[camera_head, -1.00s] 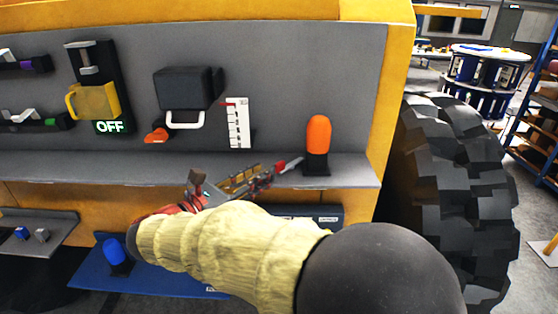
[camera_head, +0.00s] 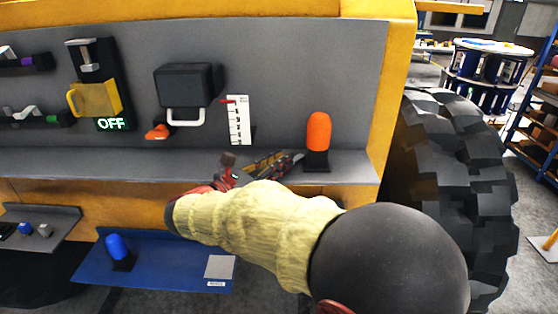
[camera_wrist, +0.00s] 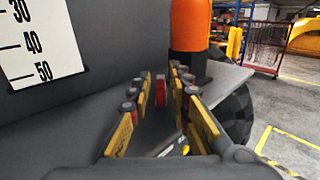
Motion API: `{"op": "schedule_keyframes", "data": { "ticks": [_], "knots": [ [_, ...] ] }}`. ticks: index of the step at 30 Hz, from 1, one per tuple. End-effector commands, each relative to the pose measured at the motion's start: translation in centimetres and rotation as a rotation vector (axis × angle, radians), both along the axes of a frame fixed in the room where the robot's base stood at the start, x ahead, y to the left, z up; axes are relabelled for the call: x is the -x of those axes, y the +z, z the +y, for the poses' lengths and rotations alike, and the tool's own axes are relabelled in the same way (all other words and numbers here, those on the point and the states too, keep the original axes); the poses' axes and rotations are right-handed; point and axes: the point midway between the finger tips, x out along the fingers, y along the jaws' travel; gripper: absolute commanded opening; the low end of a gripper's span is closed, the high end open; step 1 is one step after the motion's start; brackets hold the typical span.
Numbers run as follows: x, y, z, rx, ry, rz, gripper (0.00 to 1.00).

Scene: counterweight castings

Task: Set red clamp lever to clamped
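The red clamp lever, as far as I can tell, is the small red piece (camera_wrist: 160,92) between my fingers in the wrist view. In the head view my gripper (camera_head: 292,158) is low over the grey shelf, just left of the orange knob's black base. The red piece is not visible there, seemingly hidden by my gripper and forearm.
An orange knob (camera_head: 318,132) stands close to my fingertips, and also in the wrist view (camera_wrist: 190,25). A scale plate (camera_head: 238,122) with a red pointer is on the panel behind. A black box (camera_head: 185,86) with a white handle and a blue tray (camera_head: 150,278) are nearby.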

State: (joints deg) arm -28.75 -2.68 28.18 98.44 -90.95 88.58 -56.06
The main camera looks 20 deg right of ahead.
Motion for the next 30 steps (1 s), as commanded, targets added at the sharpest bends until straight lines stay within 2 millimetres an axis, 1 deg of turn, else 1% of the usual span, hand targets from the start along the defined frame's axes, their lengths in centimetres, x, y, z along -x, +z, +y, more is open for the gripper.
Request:
{"op": "schedule_keyframes", "data": {
  "ticks": [1, 9, 21, 30],
  "knots": [
    [0.01, 0.01, 0.01, 0.0, 0.0, 0.0, 0.15],
    [0.01, 0.01, 0.02, 0.0, 0.0, 0.0, 0.0],
    [-0.06, 0.05, 0.05, 0.0, -0.007, 0.0, 0.0],
    [-0.67, 0.3, 0.32, 0.0, -0.121, 0.0, 0.0]
  ]
}}
